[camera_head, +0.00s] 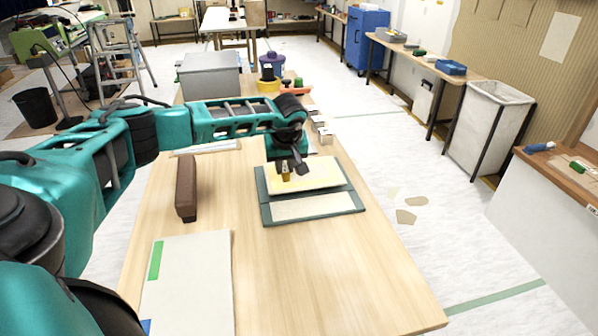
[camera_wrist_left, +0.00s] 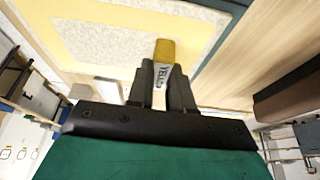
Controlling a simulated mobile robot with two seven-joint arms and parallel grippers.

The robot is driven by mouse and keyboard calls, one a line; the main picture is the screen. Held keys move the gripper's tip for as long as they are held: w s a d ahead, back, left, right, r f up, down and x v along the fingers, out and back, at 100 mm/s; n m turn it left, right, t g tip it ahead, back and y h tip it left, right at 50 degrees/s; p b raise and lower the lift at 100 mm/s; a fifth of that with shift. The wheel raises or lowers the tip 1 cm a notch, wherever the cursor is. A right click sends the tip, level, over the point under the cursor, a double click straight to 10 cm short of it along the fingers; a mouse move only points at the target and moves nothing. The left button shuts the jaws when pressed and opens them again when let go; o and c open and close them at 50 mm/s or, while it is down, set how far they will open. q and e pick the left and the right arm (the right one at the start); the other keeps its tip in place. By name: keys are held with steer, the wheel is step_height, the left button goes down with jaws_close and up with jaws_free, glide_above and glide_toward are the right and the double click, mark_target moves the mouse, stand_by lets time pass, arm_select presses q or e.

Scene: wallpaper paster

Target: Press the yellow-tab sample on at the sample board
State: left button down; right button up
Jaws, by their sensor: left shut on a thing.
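The sample board (camera_head: 354,209), a dark grey-green flat frame, lies on the wooden table with two pale panels. The yellow-tab sample (camera_head: 322,174), a cream-yellow sheet, is at its far panel; whether it touches the board I cannot tell. My left gripper (camera_head: 287,172) is over the sample's left part, shut on its yellow tab (camera_head: 284,178). In the left wrist view the tab (camera_wrist_left: 165,50), lettered "YELLO…", sits between the fingers (camera_wrist_left: 162,85), with the pale speckled sheet (camera_wrist_left: 95,35) beyond. The near panel (camera_head: 312,206) is whitish and uncovered. My right gripper is not in view.
A brown block (camera_head: 187,188) stands left of the board. A pale sheet (camera_head: 195,285) with green and blue tabs lies at the near left. A grey box (camera_head: 210,76) and a yellow-and-purple container (camera_head: 268,77) are at the far end. The near right tabletop is clear.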

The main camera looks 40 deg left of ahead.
arm_select(q)
steer(key=shift+f+b, duration=0.7)
steer(key=shift+f, duration=0.4)
steer(key=shift+f, duration=0.1)
stand_by(0.5)
steer(key=c, duration=0.9)
jaws_free()
steer(key=shift+c, duration=0.2)
steer(key=p+v, duration=0.2)
steer(key=v, duration=1.1)
